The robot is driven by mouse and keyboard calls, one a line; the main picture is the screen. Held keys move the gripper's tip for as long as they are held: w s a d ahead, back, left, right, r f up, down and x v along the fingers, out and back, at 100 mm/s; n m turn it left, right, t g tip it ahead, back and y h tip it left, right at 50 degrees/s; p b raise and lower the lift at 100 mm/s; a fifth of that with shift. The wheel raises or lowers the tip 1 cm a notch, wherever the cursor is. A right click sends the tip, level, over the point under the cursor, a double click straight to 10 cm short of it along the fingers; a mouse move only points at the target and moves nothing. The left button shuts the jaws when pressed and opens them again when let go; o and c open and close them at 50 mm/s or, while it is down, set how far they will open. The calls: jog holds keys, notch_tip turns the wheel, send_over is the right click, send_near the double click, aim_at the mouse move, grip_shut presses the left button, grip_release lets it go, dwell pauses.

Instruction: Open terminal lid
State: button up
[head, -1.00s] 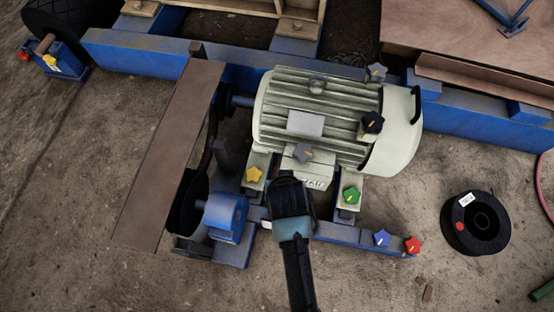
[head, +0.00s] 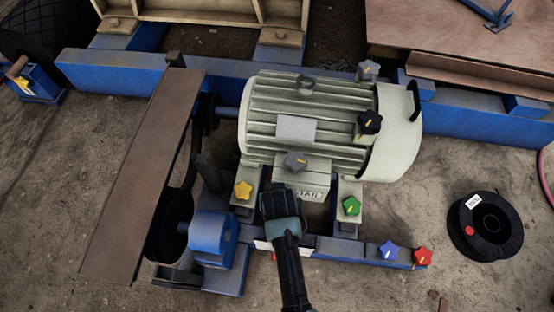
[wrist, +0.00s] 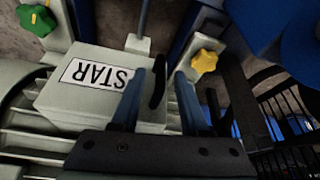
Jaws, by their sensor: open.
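The terminal box is a pale grey block with its lid (head: 312,178) on the near side of the large ribbed motor (head: 308,112). In the wrist view the box (wrist: 75,112) carries a white label reading STAR (wrist: 97,75). A thin black tab or handle (wrist: 157,88) stands at the box's edge. My gripper (head: 277,195) is at the box's left front corner. In the wrist view its two bluish fingers (wrist: 158,95) are open, with the black tab between them. I cannot tell whether either finger touches it. The lid looks shut.
Blue (head: 389,250) and red (head: 421,256) knobs sit on the blue rail. A brown belt guard (head: 140,180) stands left.

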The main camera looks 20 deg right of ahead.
grip_shut()
dwell(0.3)
dwell(1.2)
